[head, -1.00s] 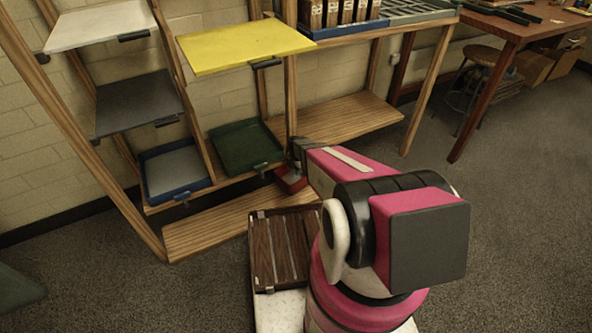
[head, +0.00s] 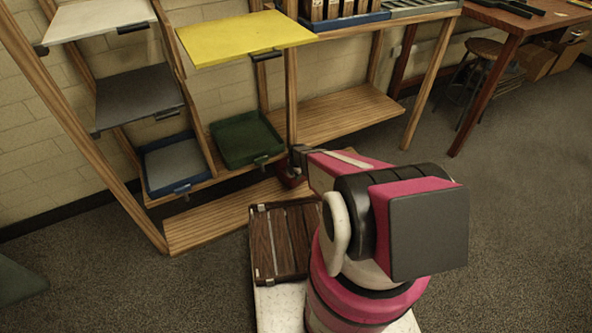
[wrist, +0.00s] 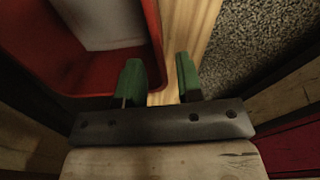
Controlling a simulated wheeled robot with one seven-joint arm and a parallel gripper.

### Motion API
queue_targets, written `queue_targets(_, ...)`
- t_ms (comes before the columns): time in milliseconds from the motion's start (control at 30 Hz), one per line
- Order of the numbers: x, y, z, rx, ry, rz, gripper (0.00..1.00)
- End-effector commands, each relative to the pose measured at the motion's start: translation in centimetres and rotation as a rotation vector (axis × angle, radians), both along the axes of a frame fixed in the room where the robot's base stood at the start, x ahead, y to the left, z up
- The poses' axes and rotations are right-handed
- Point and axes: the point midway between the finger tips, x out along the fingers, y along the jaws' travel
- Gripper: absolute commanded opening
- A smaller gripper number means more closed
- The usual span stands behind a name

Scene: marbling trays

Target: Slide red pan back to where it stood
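The red pan (wrist: 143,60) fills the upper left of the wrist view, with its raised red wall and pale inside floor. In the head view only a small red part (head: 289,179) shows on the rack's low level, behind my arm. In the head view the fingers are hidden.
The rack holds a yellow board (head: 242,38), a dark green tray (head: 277,146), a blue-rimmed tray (head: 183,187) and a grey board (head: 137,97). A slatted wooden crate (head: 265,250) is beside my arm's base. Open carpet (head: 510,240) lies to the right.

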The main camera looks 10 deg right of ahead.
Motion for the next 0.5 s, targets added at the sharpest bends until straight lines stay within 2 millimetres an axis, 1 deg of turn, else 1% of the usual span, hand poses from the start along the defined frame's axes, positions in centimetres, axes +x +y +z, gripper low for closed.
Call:
queue_targets(33, 0.1, 0.0, -0.8, 0.000, 0.001, 0.000, 0.33)
queue_targets(200, 0.2, 0.1, -2.0, 0.001, -0.001, 0.000, 0.33)
queue_targets(500, 0.1, 0.1, -2.3, 0.001, -0.001, 0.000, 0.33)
